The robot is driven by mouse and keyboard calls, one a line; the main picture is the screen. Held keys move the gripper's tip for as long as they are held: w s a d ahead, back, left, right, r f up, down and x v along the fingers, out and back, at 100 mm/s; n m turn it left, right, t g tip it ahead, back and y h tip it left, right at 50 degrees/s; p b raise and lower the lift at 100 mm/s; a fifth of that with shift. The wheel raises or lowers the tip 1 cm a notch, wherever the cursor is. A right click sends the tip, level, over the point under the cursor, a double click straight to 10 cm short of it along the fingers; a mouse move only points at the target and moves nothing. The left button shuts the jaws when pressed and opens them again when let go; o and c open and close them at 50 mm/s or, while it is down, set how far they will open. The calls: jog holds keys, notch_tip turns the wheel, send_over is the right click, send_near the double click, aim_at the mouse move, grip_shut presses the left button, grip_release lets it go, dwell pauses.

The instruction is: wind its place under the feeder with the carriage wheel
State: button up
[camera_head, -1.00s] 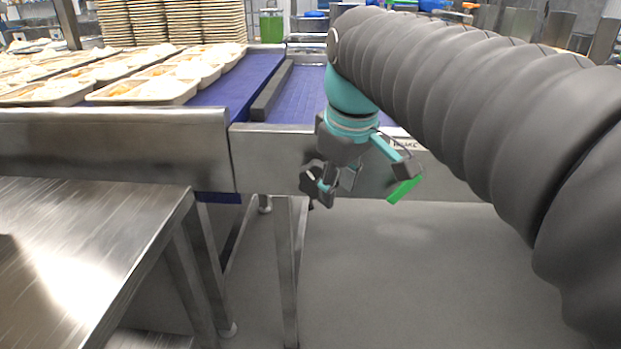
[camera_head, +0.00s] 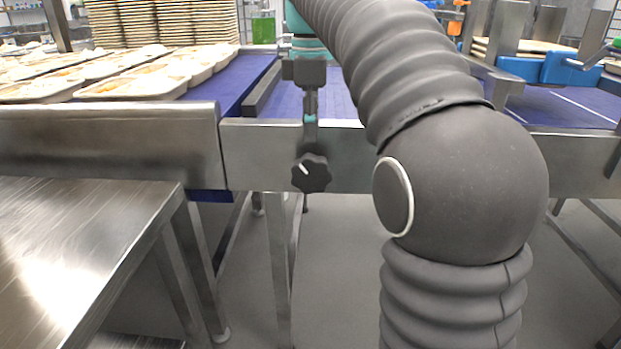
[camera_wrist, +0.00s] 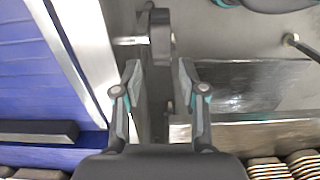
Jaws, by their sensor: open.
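The carriage wheel, a black lobed knob (camera_head: 312,173) with a white mark, sticks out from the steel front rail below the belt. In the wrist view the wheel (camera_wrist: 161,36) shows edge-on with its short shaft, just beyond my fingertips. My gripper (camera_head: 311,112) points down above the wheel, in front of the rail. In the wrist view my gripper (camera_wrist: 158,72) has its two fingers apart with nothing between them. The wheel looks clear of the fingers. I cannot tell which part is the feeder.
Filled trays (camera_head: 130,87) stand on the left of the blue belt (camera_head: 240,80), beside a dark divider bar (camera_head: 262,90). A steel table (camera_head: 80,230) is at lower left. Blue blocks with steel plates (camera_head: 560,67) stand at right. Tray stacks (camera_head: 165,22) are behind.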

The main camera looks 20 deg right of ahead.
aim_at(311, 175)
notch_tip(311, 175, down, 10)
jog(key=shift+f+b, duration=0.2)
jog(key=shift+b, duration=1)
grip_shut()
